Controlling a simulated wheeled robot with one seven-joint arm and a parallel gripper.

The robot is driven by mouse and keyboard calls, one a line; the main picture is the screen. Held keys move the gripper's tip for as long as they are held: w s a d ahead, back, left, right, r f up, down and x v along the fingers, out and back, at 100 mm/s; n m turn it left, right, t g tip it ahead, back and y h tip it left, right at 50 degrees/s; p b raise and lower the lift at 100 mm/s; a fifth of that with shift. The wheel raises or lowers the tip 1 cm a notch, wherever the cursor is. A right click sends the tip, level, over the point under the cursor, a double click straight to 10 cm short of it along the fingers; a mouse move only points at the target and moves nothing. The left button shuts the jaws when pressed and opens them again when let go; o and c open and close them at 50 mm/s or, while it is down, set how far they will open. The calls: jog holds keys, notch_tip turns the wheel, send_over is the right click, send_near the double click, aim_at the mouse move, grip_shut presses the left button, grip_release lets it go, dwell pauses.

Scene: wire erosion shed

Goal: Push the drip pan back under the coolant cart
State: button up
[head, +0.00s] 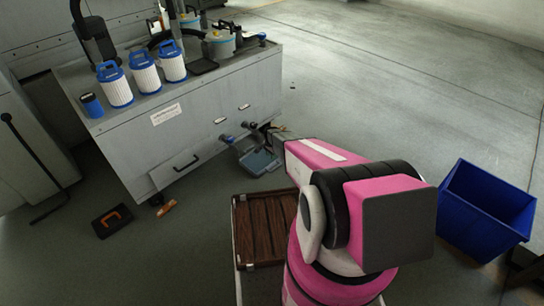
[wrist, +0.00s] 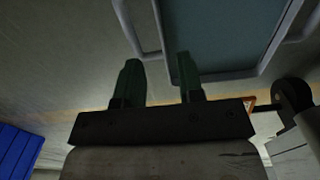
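The coolant cart (head: 205,125) is a grey cabinet at the upper left of the head view. The drip pan (head: 260,163), a shallow tray with a pale rim and blue-grey inside, sits on the floor at its right end, beyond my arm, at least partly out in the open. In the wrist view the pan (wrist: 220,35) fills the top, with a loop handle on each side. My gripper (wrist: 160,65) has its two dark green fingers apart with nothing clamped between them. The fingertips appear close to the pan's near-left corner and left handle; contact cannot be told. In the head view my arm hides the gripper's fingers.
Filter cartridges (head: 143,72) stand on the cart. Valves (head: 243,133) stick out above the pan. A caster (wrist: 292,95) shows at right in the wrist view. A black toolbox (head: 112,221) and orange object (head: 166,207) lie left; a blue bin (head: 484,210) stands right.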

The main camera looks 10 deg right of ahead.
aim_at(271, 168)
dwell(0.3)
notch_tip(271, 168, down, 11)
jog(key=shift+r, duration=0.15)
dwell(0.5)
grip_shut()
dwell(1.3)
